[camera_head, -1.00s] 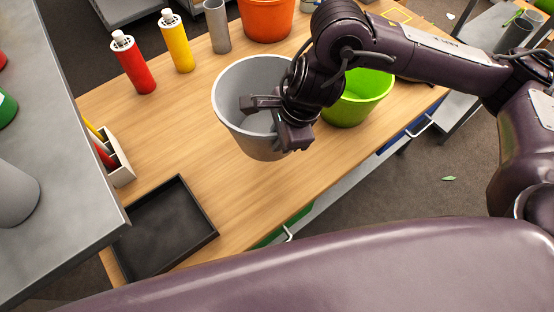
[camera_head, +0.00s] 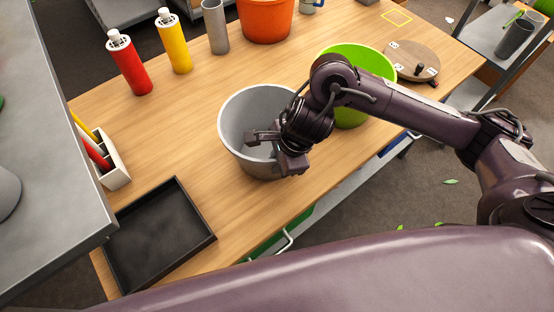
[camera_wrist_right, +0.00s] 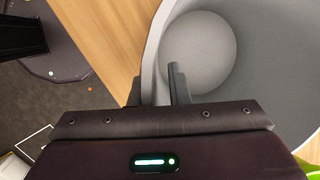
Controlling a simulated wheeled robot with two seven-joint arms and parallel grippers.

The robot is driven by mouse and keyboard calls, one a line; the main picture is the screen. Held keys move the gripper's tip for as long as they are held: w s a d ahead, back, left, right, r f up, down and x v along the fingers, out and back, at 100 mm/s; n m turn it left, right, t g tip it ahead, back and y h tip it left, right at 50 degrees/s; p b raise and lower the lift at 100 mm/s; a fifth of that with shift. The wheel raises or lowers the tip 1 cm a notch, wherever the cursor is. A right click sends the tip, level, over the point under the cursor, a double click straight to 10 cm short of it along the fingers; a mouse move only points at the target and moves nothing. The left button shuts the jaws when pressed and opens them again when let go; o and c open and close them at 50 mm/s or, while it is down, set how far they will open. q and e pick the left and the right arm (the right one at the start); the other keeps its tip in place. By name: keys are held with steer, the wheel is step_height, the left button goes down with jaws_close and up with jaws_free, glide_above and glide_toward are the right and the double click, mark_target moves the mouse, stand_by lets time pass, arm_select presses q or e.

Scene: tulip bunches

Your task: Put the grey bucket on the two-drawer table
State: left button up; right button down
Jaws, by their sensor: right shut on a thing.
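The grey bucket (camera_head: 245,112) stands upright at the middle of the wooden table (camera_head: 180,130), over its top near the front edge. A green drawer front (camera_head: 264,246) and a blue one (camera_head: 391,146) show under that edge. My right gripper (camera_head: 276,153) is shut on the bucket's near right rim, one finger inside and one outside. The right wrist view shows the rim between the fingers (camera_wrist_right: 156,86) and the empty inside of the bucket (camera_wrist_right: 200,50). Whether its base touches the tabletop I cannot tell. My left gripper is not in view.
A green bucket (camera_head: 352,112) stands close on the right, behind my arm. A black tray (camera_head: 205,243) and a pen holder (camera_head: 117,172) lie left. Red (camera_head: 128,68) and yellow (camera_head: 175,45) bottles, a grey cup (camera_head: 215,28) and an orange bucket (camera_head: 265,18) stand behind.

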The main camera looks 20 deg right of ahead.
steer(key=shift+f, duration=0.2)
steer(key=c, duration=1.4)
jaws_free()
steer(key=shift+o, duration=0.2)
steer(key=shift+r, duration=0.15)
steer(key=shift+r, duration=0.25)
steer(key=p+v, duration=0.2)
steer(key=v, duration=0.9)
steer(key=shift+r, duration=0.35)
steer(key=shift+s+d, duration=0.1)
steer(key=shift+s, duration=0.05)
